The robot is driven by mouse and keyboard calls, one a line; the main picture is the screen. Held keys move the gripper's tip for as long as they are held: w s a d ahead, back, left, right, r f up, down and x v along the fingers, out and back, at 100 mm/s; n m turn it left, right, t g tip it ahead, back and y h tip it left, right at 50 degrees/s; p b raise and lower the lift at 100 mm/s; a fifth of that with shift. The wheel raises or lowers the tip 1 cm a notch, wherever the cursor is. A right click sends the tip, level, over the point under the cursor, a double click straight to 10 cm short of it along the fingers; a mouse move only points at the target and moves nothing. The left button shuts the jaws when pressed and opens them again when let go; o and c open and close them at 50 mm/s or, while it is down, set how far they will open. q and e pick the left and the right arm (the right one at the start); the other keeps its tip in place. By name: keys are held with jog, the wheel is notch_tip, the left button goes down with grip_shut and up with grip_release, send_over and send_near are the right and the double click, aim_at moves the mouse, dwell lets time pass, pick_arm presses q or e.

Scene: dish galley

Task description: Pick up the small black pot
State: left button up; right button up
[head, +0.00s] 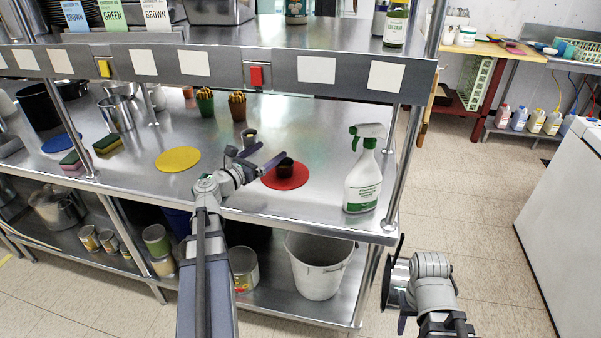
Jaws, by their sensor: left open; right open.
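A small black pot (285,167) sits on a round red mat (296,180) on the steel counter. My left gripper (258,156) reaches in over the counter, just left of the pot. It is open, with its fingers pointing toward the pot; I cannot tell whether a finger touches it. My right gripper (396,288) is open, off the front right corner of the counter, away from the pot.
A spray bottle (362,178) stands right of the red mat. A small dark cup (249,136) stands just behind my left gripper. A yellow mat (178,160) lies left. A larger black pot (36,106) is far left. A shelf (200,62) overhangs the back.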

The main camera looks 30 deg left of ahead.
aim_at(278, 168)
pick_arm(q)
notch_tip(278, 168, down, 9)
jog(key=b, duration=0.9)
jog(key=shift+w+d+r+p, duration=0.15)
jog(key=shift+w+r+p, duration=0.4)
jog(key=shift+w, duration=0.3)
jog(key=shift+w+d, duration=0.2)
jog(key=shift+w, duration=0.75)
jog(key=shift+w+d, duration=0.15)
jog(key=shift+w, duration=0.85)
jog(key=shift+w+d, duration=0.2)
jog(key=shift+w, duration=0.75)
jog(key=c, duration=1.4)
